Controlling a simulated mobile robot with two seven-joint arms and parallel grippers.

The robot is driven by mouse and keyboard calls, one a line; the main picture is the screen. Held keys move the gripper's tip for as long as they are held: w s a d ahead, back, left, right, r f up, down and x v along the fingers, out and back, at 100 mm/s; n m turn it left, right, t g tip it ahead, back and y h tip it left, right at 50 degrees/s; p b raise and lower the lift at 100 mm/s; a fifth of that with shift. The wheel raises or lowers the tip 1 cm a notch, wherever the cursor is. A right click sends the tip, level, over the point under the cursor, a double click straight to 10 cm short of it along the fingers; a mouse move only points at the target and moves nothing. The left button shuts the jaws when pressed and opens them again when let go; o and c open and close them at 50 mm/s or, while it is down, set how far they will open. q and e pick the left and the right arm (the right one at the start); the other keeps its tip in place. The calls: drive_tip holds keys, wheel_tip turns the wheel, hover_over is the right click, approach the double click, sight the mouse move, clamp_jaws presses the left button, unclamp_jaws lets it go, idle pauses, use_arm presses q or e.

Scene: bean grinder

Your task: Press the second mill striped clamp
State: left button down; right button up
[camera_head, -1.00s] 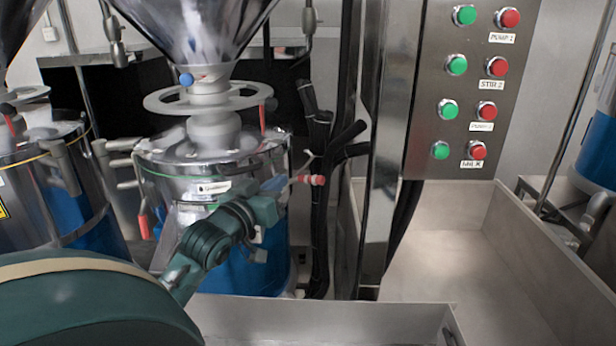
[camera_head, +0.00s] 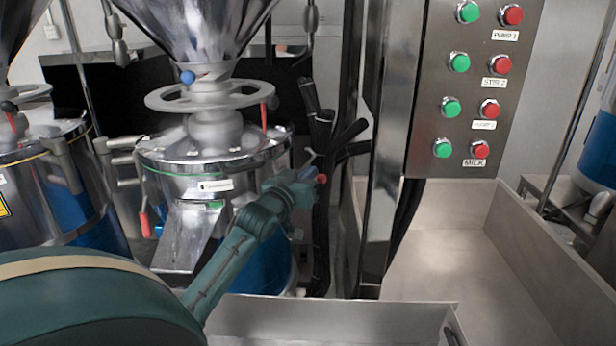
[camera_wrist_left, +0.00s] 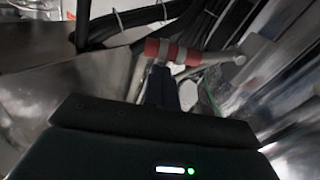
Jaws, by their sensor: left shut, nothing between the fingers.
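The second mill is the middle one, with a steel lid (camera_head: 215,155) and a blue lower body (camera_head: 268,262). Its striped clamp, a red handle with grey bands, shows in the left wrist view (camera_wrist_left: 172,52), joined to a pale metal lever at its right. In the head view only a red end of the clamp (camera_head: 321,179) shows beside the fingers; the rest is hidden behind my gripper. My left gripper (camera_head: 306,173) is shut and empty. Its fingertips (camera_wrist_left: 160,70) are right at the handle; I cannot tell whether they touch it. My right gripper is not in view.
Black hoses (camera_head: 320,130) run just behind and right of the clamp. A steel control panel (camera_head: 425,120) with green and red buttons stands to the right. Steel troughs (camera_head: 470,260) lie at lower right. Another mill (camera_head: 35,200) stands at the left.

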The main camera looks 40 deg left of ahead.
use_arm(q)
drive_tip(key=shift+d+f+m, duration=0.25)
drive_tip(key=shift+f+m, duration=0.2)
drive_tip(key=shift+m, duration=0.15)
idle(0.4)
wheel_tip(320, 180, down, 11)
drive_tip(key=a+m+h, duration=0.1)
drive_tip(key=m, duration=1.1)
drive_tip(key=shift+s+a+m, duration=0.15)
drive_tip(key=shift+a+m, duration=0.25)
drive_tip(key=shift+f, duration=0.15)
drive_tip(key=shift+d, duration=0.1)
